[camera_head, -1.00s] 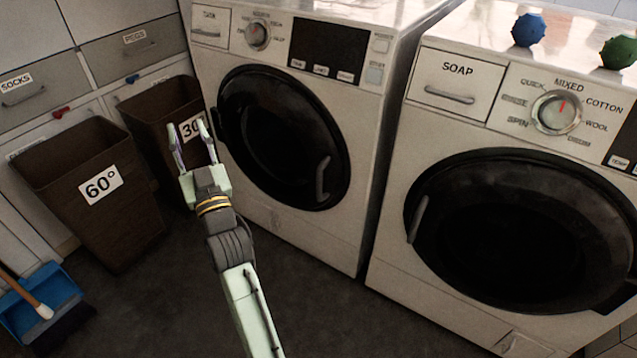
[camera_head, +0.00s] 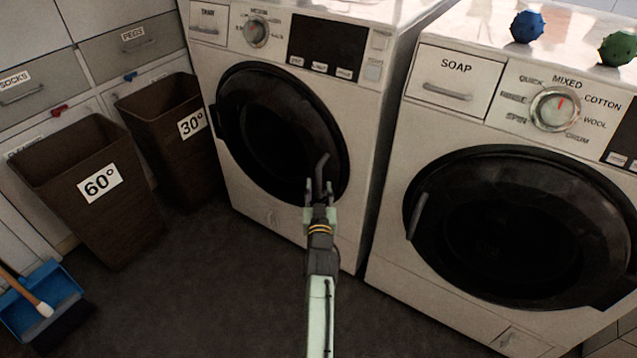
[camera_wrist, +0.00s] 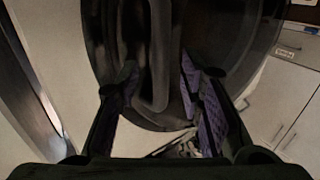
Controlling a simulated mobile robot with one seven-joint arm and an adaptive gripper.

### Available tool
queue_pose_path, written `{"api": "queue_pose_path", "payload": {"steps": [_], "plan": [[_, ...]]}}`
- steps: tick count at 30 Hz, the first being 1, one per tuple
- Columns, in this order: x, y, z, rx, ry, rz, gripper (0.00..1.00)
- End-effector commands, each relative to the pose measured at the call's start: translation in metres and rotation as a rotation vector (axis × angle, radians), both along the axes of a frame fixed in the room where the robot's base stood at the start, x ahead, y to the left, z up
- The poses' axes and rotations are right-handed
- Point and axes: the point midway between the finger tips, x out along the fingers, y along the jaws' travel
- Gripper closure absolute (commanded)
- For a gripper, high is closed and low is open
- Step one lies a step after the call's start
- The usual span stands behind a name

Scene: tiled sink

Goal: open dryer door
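The left machine, the dryer (camera_head: 375,110), has a "TANK" drawer and a round dark door (camera_head: 275,130), which is closed. The door's upright grey handle (camera_head: 323,167) is on its right side and also shows in the wrist view (camera_wrist: 159,50). My gripper (camera_head: 319,186) is at the lower part of this handle. In the wrist view, my gripper (camera_wrist: 160,88) is open with its purple-padded fingers on either side of the handle. A gap shows beside the handle there. Whether either finger touches it cannot be told.
A washer (camera_head: 395,255) with a "SOAP" drawer stands close on the right. Two brown baskets, "60°" (camera_head: 140,215) and "30°" (camera_head: 165,135), stand left of the dryer. A blue dustpan (camera_head: 60,290) lies at lower left. The floor in front is clear.

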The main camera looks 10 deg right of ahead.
Motion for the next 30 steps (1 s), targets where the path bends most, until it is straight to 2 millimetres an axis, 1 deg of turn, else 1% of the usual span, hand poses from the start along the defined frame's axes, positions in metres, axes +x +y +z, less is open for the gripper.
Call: {"api": "queue_pose_path", "payload": {"steps": [1,3,7,11,18,30], "plan": [[0.009,-0.001,0.000,0.000,-0.002,0.000,0.65],[0.019,-0.003,-0.001,-0.001,-0.001,0.001,0.65],[0.030,-0.005,0.000,-0.001,-0.001,0.001,0.65],[0.035,-0.005,0.000,0.000,0.000,0.001,0.65],[0.035,-0.005,0.000,0.000,0.000,0.001,0.66],[0.035,-0.005,0.000,0.000,0.000,0.001,0.93]]}}
